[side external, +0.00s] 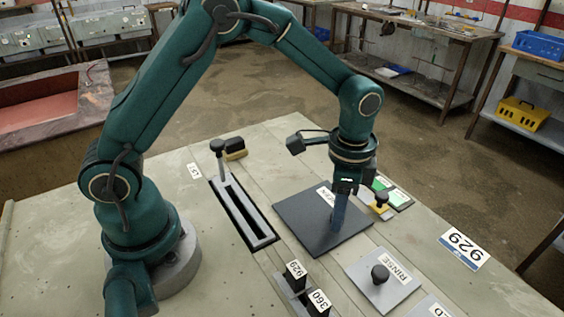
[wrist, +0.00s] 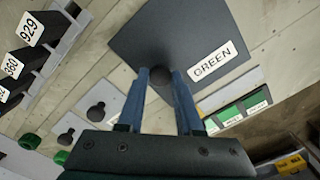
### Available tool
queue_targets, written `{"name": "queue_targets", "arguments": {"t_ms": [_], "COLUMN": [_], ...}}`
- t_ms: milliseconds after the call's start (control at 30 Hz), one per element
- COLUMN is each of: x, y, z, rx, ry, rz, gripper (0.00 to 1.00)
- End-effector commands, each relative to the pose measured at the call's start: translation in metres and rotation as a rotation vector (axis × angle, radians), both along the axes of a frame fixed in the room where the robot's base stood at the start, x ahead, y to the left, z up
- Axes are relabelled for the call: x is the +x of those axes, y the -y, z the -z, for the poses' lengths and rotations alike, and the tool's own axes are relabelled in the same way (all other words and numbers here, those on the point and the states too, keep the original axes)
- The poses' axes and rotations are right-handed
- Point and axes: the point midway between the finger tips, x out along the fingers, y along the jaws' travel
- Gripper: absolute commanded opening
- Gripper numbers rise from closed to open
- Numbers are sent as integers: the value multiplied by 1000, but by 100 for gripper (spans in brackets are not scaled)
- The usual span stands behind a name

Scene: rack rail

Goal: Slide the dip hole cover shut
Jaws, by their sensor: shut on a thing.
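The dip hole cover looks to be the dark square plate (side external: 293,222) labelled GREEN, lying flat on the bench; it fills the top of the wrist view (wrist: 190,30). Its round dark knob (wrist: 162,75) stands between my fingertips. My gripper (side external: 336,226) points down over the plate, shut on the knob; the wrist view shows both blue fingers (wrist: 161,78) on either side of it. In the side view the fingers hide the knob. No open hole shows beside the plate, and what lies under it is hidden.
A grey RINSE plate (side external: 383,279) with a knob lies in front, with another labelled plate (side external: 431,307) beyond it. A slotted rail with a lever (side external: 243,215) is at left. Blocks marked 929 and 360 (side external: 307,289) stand nearby. A yellow-based knob (side external: 380,205) and green-labelled parts (side external: 394,192) sit right.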

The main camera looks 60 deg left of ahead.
Motion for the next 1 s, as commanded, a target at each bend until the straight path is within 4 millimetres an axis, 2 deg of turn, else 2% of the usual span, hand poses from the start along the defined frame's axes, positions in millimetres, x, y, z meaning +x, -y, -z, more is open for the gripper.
{"name": "queue_targets", "arguments": {"t_ms": [33,133,167,200,233,567,900,1000], "x": [1,1,1,1,1,1,2,1], "y": [6,7,7,7,6,4,5,5], "z": [-1,-1,-1,-1,-1,-2,-43,-50], "rx": [-16,-16,-16,-17,-16,-13,-14,-14], "ry": [7,8,8,7,6,4,8,7], "rz": [-2,0,0,1,1,-1,0,0], "gripper": [0,0,42,57,64,64,64,64]}}
